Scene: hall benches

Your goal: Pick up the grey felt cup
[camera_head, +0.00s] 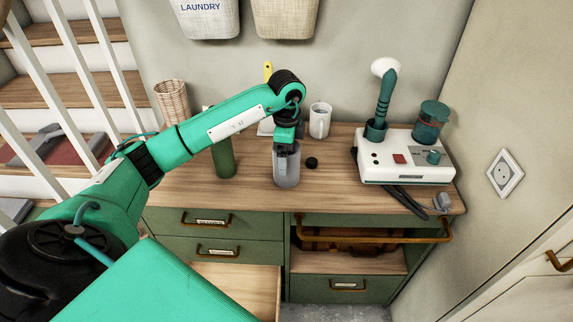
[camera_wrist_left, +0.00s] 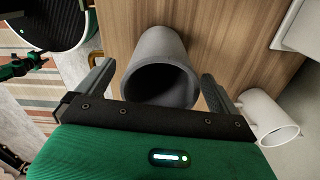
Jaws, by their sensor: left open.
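The grey felt cup (camera_head: 287,172) stands upright near the front of the wooden bench top. My left gripper (camera_head: 287,146) is right over it, coming down from above and partly hiding its rim. In the left wrist view, the cup (camera_wrist_left: 160,50) shows its dark round opening between the two fingers of my left gripper (camera_wrist_left: 158,88). The fingers are open, one on each side of the cup. I cannot tell whether either finger touches it. My right gripper is in neither view.
A dark green cylinder (camera_head: 223,158) stands left of the cup. A small black object (camera_head: 311,163) and a white mug (camera_head: 319,122) are to its right. A white appliance (camera_head: 405,162) fills the bench's right side. An open drawer (camera_head: 240,282) sticks out below.

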